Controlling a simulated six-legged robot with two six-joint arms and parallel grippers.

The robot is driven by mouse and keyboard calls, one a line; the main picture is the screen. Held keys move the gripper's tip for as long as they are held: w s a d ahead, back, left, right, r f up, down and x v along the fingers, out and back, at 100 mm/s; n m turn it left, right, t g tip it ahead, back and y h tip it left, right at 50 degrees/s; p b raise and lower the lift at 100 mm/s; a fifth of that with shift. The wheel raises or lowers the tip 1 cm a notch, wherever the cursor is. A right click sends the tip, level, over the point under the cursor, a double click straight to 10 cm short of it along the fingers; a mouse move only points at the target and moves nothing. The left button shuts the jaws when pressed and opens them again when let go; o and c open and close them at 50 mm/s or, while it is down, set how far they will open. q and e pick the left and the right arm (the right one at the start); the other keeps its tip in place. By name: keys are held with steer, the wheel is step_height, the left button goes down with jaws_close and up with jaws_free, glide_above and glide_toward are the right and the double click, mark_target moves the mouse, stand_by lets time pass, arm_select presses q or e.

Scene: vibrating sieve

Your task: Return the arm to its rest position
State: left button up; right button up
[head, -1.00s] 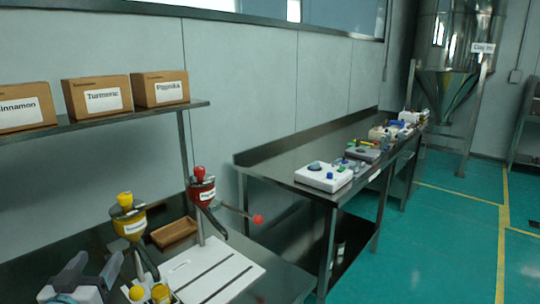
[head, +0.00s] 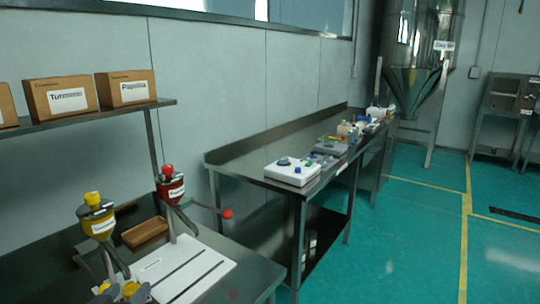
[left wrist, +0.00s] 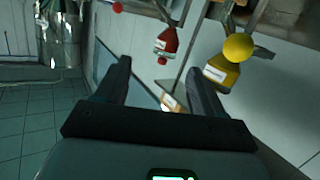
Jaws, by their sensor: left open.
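My left gripper (left wrist: 158,68) is open and empty in the left wrist view, with its two dark fingers apart. A yellow hopper (head: 99,224) and a red hopper (head: 171,189) stand on the near bench. They also show in the left wrist view, the red one (left wrist: 165,42) beyond the fingers and the yellow one (left wrist: 222,70) to the right. The fingers touch neither hopper in view. My right gripper is not in view.
A white slotted plate (head: 185,268) and a brown wooden tray (head: 145,231) lie on the near bench. Labelled boxes (head: 127,88) stand on the shelf above. A long metal table (head: 240,160) carries a white device (head: 292,172) and other items. The green floor at right is clear.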

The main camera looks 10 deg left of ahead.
arm_select(q)
steer(key=s+d+f+g+h, duration=0.2)
steer(key=d+f+g, duration=0.2)
steer(key=d+f, duration=0.6)
steer(key=s+d+f+g+h, duration=0.1)
steer(key=d+f+g+h, duration=0.2)
steer(key=d+f, duration=0.7)
steer(key=s+d+f+g, duration=0.2)
steer(key=s+f+g, duration=0.2)
steer(key=s+f, duration=0.3)
steer(key=s+d+f+g, duration=0.3)
steer(key=s+f, duration=0.4)
steer(key=s, duration=0.4)
steer(key=shift+f+g+h, duration=0.3)
steer(key=shift+f+g, duration=0.1)
steer(key=shift+g, duration=0.3)
